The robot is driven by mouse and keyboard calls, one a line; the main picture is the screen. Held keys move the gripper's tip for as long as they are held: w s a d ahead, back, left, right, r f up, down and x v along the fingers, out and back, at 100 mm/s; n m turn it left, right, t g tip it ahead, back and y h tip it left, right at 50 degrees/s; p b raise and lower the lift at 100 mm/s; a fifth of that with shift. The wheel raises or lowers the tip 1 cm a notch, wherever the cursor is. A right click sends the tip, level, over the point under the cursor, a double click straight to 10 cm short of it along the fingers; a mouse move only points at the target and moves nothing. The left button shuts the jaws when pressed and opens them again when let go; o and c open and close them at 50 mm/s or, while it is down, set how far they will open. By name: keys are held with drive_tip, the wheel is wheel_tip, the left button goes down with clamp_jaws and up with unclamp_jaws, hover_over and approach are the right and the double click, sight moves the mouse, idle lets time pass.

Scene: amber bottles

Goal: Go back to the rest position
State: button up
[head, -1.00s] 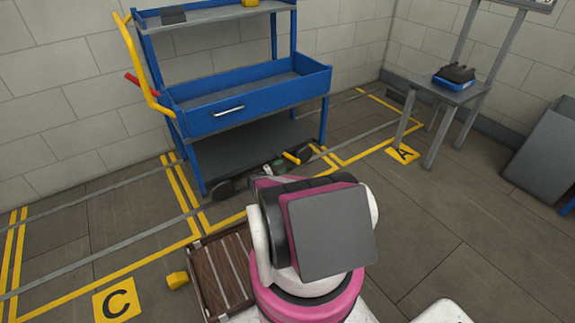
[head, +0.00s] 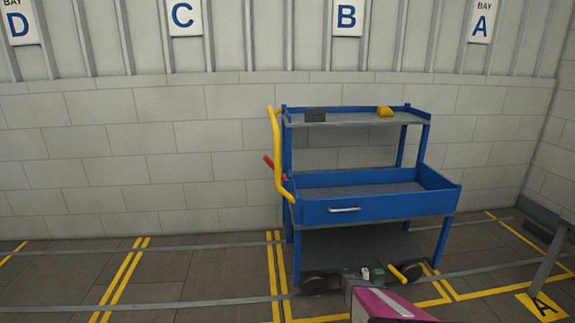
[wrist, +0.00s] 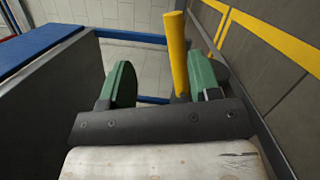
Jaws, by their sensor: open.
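My gripper (head: 371,274) is low in front of the blue cart (head: 380,208), beside its lower shelf. In the wrist view its two green fingers (wrist: 160,82) stand apart, so it is open. A yellow bar (wrist: 177,55) shows between the fingers in the picture, closer to the right one. I cannot tell whether they touch. In the head view a yellow pedal (head: 398,273) sticks out at the cart's base, just right of my gripper. Most of my arm is below the head view.
The cart has a yellow handle (head: 277,155), a red lever (head: 268,161) and a top shelf with a yellow item (head: 385,112) and a dark box (head: 315,115). Bay signs hang on the wall, including sign B (head: 346,17). Floor left of the cart is clear.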

drive_tip(key=s+a+r+m+t+y, duration=0.1)
drive_tip(key=s+a+r+y, duration=0.8)
drive_tip(key=a+r, duration=0.7)
drive_tip(key=s+a+r+t+y, duration=0.1)
drive_tip(key=s+a+r+y, duration=0.8)
drive_tip(key=s+a+r, duration=0.6)
drive_tip(key=shift+a+r+m+y, duration=0.3)
drive_tip(key=shift+a+r+m, duration=0.15)
drive_tip(key=shift+a, duration=0.2)
